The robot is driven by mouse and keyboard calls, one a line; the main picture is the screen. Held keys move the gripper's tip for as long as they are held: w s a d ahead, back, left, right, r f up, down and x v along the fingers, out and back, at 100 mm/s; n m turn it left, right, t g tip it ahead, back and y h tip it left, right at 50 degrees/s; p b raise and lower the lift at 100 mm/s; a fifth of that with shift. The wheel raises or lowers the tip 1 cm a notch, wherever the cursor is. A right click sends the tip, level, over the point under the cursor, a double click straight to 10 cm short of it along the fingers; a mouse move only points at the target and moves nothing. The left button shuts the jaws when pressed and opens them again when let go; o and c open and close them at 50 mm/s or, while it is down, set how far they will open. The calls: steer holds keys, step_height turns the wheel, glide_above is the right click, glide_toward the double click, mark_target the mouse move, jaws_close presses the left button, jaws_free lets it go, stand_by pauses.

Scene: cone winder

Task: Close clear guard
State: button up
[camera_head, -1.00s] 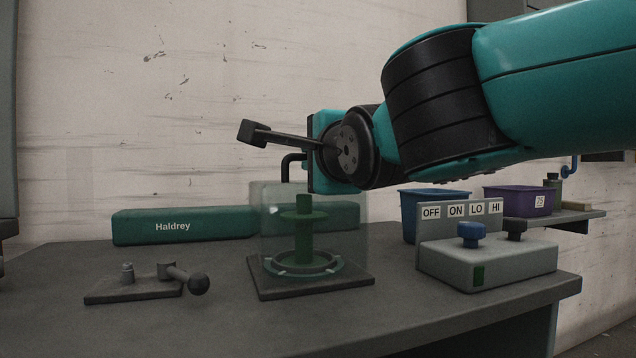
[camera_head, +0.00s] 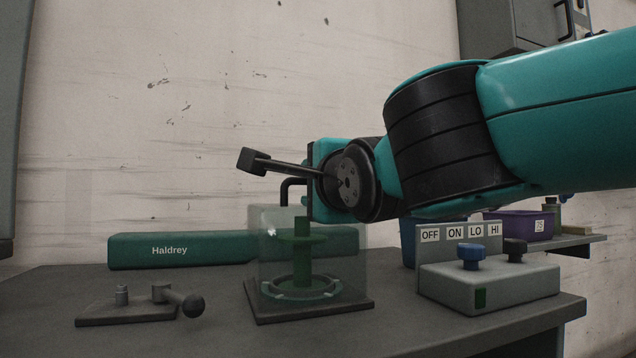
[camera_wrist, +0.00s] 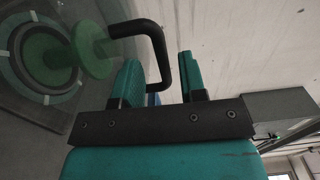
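The clear guard (camera_head: 345,245) is a transparent box around a green spindle (camera_head: 302,260) on a dark base plate (camera_head: 318,312). It looks lowered over the spindle; whether its lower edge is fully seated I cannot tell. Its black bent handle (camera_head: 290,185) rises at the top, beside my gripper (camera_head: 318,190). In the wrist view, my gripper (camera_wrist: 159,60) has its two teal fingers apart, with the handle (camera_wrist: 152,30) reaching between them. A gap shows at the right finger; contact with the left finger is unclear. The spindle (camera_wrist: 92,50) shows at upper left.
A lever on a small plate (camera_head: 120,312) stands at left. A control box (camera_head: 490,285) with a blue knob and OFF, ON, LO, HI labels stands at right. A green Haldrey bar (camera_head: 170,251) lies behind. Blue and purple bins (camera_head: 520,225) are behind the box.

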steer(key=p+v, duration=0.6)
steer(key=v, duration=1.1)
steer(key=shift+s+p, duration=0.2)
steer(key=shift+p, duration=0.2)
steer(key=shift+d, duration=0.1)
